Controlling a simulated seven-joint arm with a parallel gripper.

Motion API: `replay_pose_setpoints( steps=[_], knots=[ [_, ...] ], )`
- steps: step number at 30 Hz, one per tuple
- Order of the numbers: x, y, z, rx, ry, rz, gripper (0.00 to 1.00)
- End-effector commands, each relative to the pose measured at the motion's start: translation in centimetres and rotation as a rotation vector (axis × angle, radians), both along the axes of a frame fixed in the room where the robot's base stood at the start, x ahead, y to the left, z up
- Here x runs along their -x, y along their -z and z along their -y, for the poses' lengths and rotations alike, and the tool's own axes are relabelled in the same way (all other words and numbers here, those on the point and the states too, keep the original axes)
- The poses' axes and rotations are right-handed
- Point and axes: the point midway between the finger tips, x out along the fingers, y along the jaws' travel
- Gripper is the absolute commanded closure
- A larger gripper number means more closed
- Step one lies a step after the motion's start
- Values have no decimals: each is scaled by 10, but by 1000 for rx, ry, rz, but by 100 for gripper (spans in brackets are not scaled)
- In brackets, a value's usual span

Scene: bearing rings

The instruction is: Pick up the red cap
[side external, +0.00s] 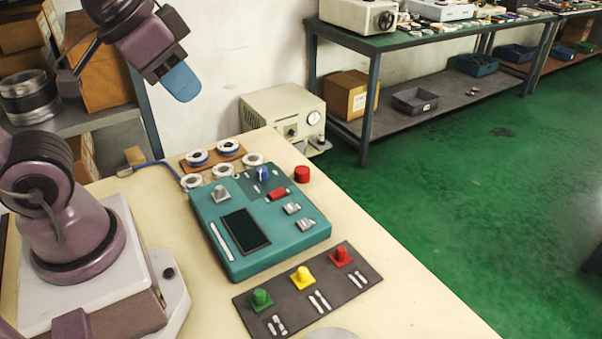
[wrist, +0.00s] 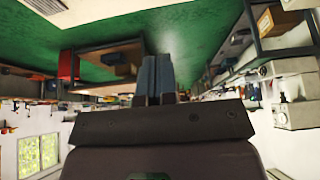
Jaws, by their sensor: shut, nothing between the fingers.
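A small red cylinder (side external: 302,174), which looks like the red cap, stands on the table just beyond the upper right corner of the teal box (side external: 226,262). A red square-based knob (side external: 341,254) sits on the dark panel (side external: 361,279), and a red switch (side external: 278,194) is on the teal box. My gripper (side external: 181,84) is raised high at the upper left, well away from all of these. In the wrist view my gripper (wrist: 155,75) has its blue fingers together, holding nothing. The wrist view looks across the room and shows no red cap that I can make out.
Several white-rimmed rings (side external: 223,171) lie behind the teal box, some on a brown board. Yellow (side external: 303,277) and green (side external: 261,299) knobs sit on the dark panel. A beige machine (side external: 283,112) stands behind the table. The table's right edge borders open green floor.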

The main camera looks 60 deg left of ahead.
Motion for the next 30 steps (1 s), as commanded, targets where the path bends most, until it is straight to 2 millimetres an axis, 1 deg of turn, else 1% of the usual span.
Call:
replay_pose_setpoints(
  steps=[14, 15, 17, 18, 22, 30],
  knots=[
    [0, 0, 0, 0, 0, 0, 100],
    [0, 0, 0, 0, 0, 0, 95],
    [0, 0, 0, 0, 0, 0, 82],
    [0, 0, 0, 0, 0, 0, 72],
    [0, 0, 0, 0, 0, 0, 43],
    [0, 0, -1, 0, -4, -1, 43]
  ],
)
